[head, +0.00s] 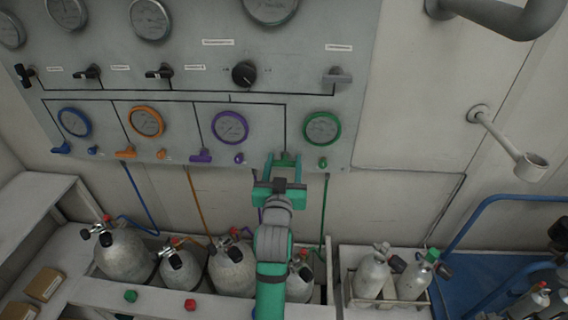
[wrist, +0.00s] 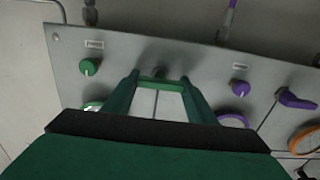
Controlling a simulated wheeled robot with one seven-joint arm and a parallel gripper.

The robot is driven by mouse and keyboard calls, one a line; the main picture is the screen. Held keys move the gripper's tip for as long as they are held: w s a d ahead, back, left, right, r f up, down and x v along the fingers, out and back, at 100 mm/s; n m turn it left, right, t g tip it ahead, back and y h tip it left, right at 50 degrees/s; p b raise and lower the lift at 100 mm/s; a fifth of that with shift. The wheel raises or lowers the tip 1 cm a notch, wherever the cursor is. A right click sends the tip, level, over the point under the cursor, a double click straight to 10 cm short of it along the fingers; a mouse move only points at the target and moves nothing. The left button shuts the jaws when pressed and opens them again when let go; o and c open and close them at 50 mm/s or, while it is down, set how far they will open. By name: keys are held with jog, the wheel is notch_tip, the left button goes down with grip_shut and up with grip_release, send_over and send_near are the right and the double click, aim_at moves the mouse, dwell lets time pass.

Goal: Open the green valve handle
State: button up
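The green valve handle (head: 285,158) is on the lower edge of the grey panel, below and left of the green-rimmed gauge (head: 322,128). My gripper (head: 284,164) is in front of it, partly hiding it. In the wrist view the green handle (wrist: 155,82) shows as a short bar between the two fingertips of my gripper (wrist: 160,79). The fingers are spread apart, one on each side of the handle. I cannot tell whether either finger touches it.
A small green knob (head: 323,162) is right of the handle, and a purple knob (head: 239,158) and purple handle (head: 202,156) are left. Several grey cylinders (head: 232,268) stand below the panel. A wall-mounted arm (head: 505,145) sticks out at the right.

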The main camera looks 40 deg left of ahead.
dwell(0.3)
jog(key=n, duration=0.6)
jog(key=shift+n, duration=0.4)
jog(key=shift+a+n, duration=0.1)
jog(key=shift+n, duration=0.8)
jog(key=n, duration=0.2)
jog(key=shift+f+n, duration=0.1)
jog(key=shift+n, duration=0.2)
jog(key=shift+s+n, duration=0.1)
jog(key=shift+n, duration=2.2)
jog(key=shift+a, duration=0.1)
